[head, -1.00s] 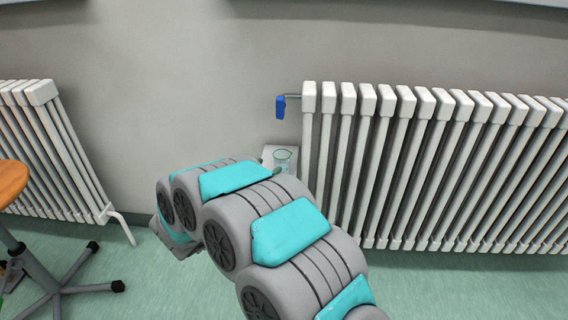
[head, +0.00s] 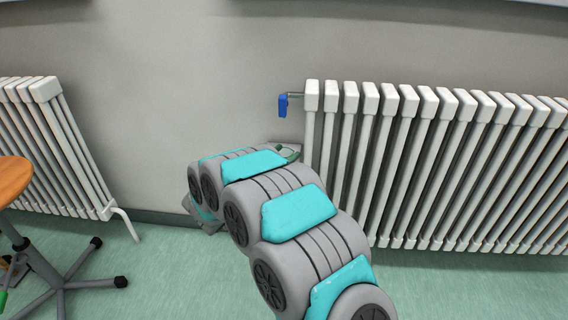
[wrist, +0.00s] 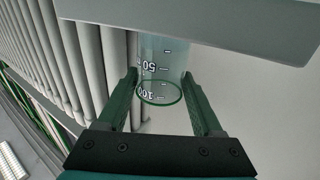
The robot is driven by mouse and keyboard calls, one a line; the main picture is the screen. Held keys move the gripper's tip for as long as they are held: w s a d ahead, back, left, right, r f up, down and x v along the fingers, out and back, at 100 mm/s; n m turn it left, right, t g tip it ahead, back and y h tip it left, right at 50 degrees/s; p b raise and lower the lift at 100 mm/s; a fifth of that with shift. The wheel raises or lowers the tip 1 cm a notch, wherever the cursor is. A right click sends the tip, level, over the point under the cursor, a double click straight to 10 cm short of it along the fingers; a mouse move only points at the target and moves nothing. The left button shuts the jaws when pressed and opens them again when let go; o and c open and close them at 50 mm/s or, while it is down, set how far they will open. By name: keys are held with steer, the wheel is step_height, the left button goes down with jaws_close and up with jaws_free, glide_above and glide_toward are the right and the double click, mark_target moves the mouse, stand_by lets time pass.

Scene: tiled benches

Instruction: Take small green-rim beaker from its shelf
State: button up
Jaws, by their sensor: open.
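The small green-rim beaker (wrist: 163,62) is clear, with white volume marks. In the wrist view its base meets the light grey shelf (wrist: 230,32), and its green rim faces my gripper. My gripper (wrist: 160,76) is open, with one green finger on each side of the beaker. A gap shows beside the right finger; the left finger looks very close to the glass, and I cannot tell if it touches.
Another radiator (head: 60,150) and a stool (head: 14,180) are at the left. Bare wall lies between the radiators.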

steer(key=shift+c, duration=0.2)
jaws_close()
stand_by(0.3)
